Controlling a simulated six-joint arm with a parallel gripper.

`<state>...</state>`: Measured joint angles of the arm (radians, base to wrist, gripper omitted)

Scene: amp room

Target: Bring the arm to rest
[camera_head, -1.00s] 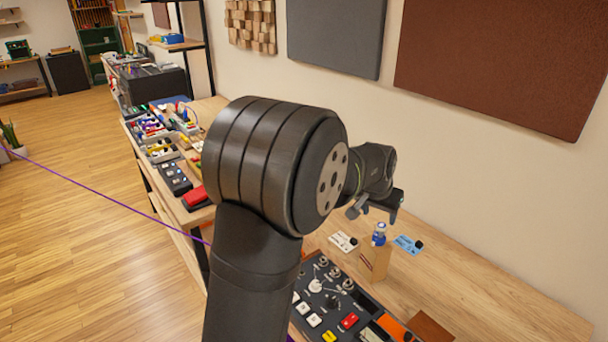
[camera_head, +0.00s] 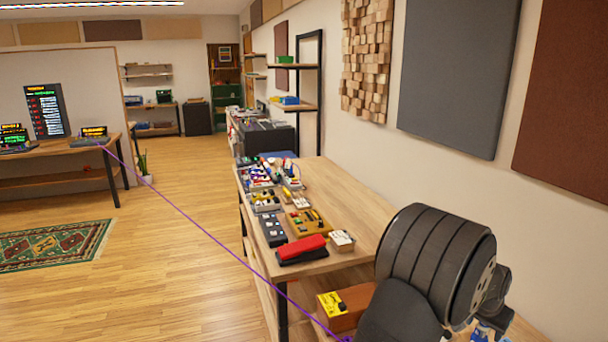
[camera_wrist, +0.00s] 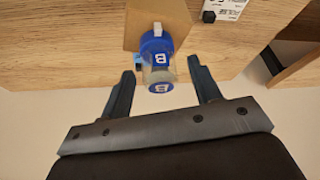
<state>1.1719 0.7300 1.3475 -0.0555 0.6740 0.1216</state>
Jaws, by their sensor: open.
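My gripper (camera_wrist: 163,95) is open in the wrist view, its two dark fingers spread apart with nothing held between them. Ahead of the fingers, a small clear and blue bottle (camera_wrist: 158,58) with a letter on it stands by a brown cardboard-coloured block (camera_wrist: 150,12) on the wooden table (camera_wrist: 60,45). The bottle shows above the gap between the fingertips and looks apart from them.
A workbench (camera_head: 350,190) runs along the right wall, with a red pedal (camera_head: 302,247), several small devices and an orange box (camera_head: 343,308) on or by it. A purple cable (camera_head: 200,228) crosses in front. The wooden floor at left is open, with a green rug (camera_head: 50,245).

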